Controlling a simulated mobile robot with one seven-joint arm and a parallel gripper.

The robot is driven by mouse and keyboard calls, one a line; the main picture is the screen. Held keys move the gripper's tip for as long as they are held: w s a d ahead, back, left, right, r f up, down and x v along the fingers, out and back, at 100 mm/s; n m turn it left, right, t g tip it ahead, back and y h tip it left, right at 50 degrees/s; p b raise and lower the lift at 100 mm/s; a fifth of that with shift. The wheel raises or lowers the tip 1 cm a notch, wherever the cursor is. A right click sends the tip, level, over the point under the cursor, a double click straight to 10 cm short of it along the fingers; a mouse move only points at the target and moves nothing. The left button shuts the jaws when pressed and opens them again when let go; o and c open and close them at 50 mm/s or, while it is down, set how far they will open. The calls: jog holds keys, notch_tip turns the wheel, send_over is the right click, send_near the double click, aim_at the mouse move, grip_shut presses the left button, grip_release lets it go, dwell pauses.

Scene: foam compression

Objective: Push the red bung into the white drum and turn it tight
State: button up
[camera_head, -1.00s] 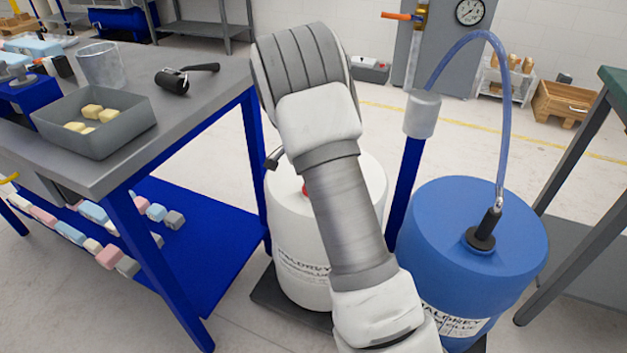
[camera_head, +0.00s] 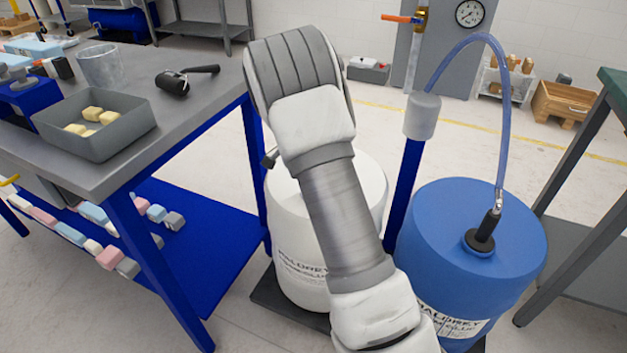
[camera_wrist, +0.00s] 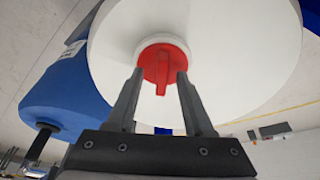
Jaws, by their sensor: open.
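In the wrist view the white drum's top (camera_wrist: 225,60) fills the upper middle. The red bung (camera_wrist: 163,63), with a raised bar grip, sits at the drum's opening inside a pale collar. I cannot tell how deep it sits. My gripper (camera_wrist: 160,78) is open, its two fingertips to either side of the bung's lower part in the picture. I cannot tell whether they touch it. The bung is hidden in the head view.
A blue drum (camera_head: 440,235) with a hose (camera_head: 507,110) on its black fitting stands close to the right. A blue post (camera_head: 405,180) rises between the drums. The steel table (camera_head: 215,95) with a grey tray (camera_head: 120,140) is at the left.

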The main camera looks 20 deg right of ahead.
jog(key=p+v, duration=0.5)
jog(key=v, duration=1.1)
jog(key=s+a+r+n+t+y, duration=0.1)
jog(key=s+r+n+y, duration=0.1)
jog(key=s+r+n, duration=0.4)
jog(key=s+a+r+n+t, duration=0.15)
jog(key=s+n, duration=0.25)
jog(key=s, duration=0.4)
jog(key=s+a+r+n+t+y, duration=0.1)
jog(key=s+a+r+n, duration=0.15)
jog(key=s, duration=0.65)
jog(key=s+a+r+n+t, duration=0.1)
jog(key=s+r+n+t, duration=0.2)
jog(key=s, duration=0.5)
notch_tip(320, 180, up, 19)
jog(key=n+g+p, duration=0.1)
jog(key=p, duration=1.8)
jog(key=shift+s, duration=0.25)
jog(key=shift+d, duration=0.1)
